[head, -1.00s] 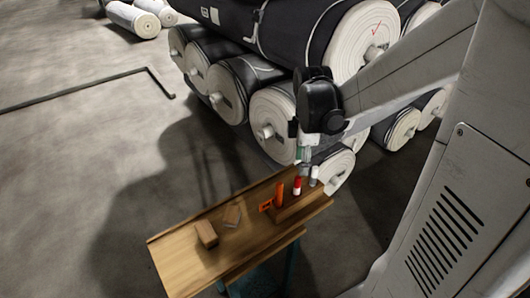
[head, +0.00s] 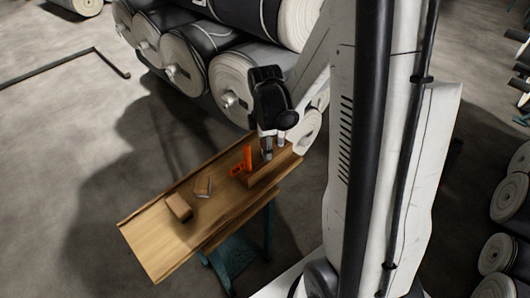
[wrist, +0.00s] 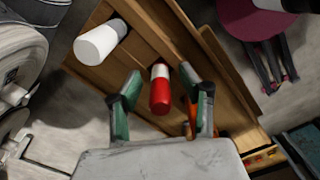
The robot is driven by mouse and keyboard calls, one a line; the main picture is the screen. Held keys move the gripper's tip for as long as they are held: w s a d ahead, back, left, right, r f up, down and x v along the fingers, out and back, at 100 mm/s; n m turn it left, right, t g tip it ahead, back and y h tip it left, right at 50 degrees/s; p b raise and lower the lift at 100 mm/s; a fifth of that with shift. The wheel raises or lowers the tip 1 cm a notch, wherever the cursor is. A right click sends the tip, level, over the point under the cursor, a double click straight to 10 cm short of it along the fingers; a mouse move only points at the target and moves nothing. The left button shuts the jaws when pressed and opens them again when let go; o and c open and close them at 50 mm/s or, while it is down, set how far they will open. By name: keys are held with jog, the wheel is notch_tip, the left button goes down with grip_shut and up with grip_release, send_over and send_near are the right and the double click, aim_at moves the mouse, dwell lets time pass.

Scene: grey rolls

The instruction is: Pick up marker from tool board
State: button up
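The red marker with a white band (wrist: 160,88) stands in the wooden tool board (head: 155,228). In the wrist view it shows between the two green fingers of my gripper (wrist: 162,108), with gaps on both sides. The gripper is open. In the head view my gripper (head: 267,153) is over the board's right end, and I cannot make out the red marker there. A white cylinder (wrist: 99,44) stands beside the marker in the wrist view.
An orange tool (head: 248,158) stands left of my gripper. A brown block (head: 179,206) and a smaller item (head: 203,187) lie farther left on the board. Large fabric rolls (head: 181,68) are stacked behind. A maroon object (wrist: 255,18) with dark legs shows in the wrist view.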

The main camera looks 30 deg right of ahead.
jog(key=shift+f, duration=0.2)
grip_shut()
jog(key=shift+r, duration=0.15)
jog(key=shift+r+p, duration=1)
jog(key=shift+r, duration=3.9)
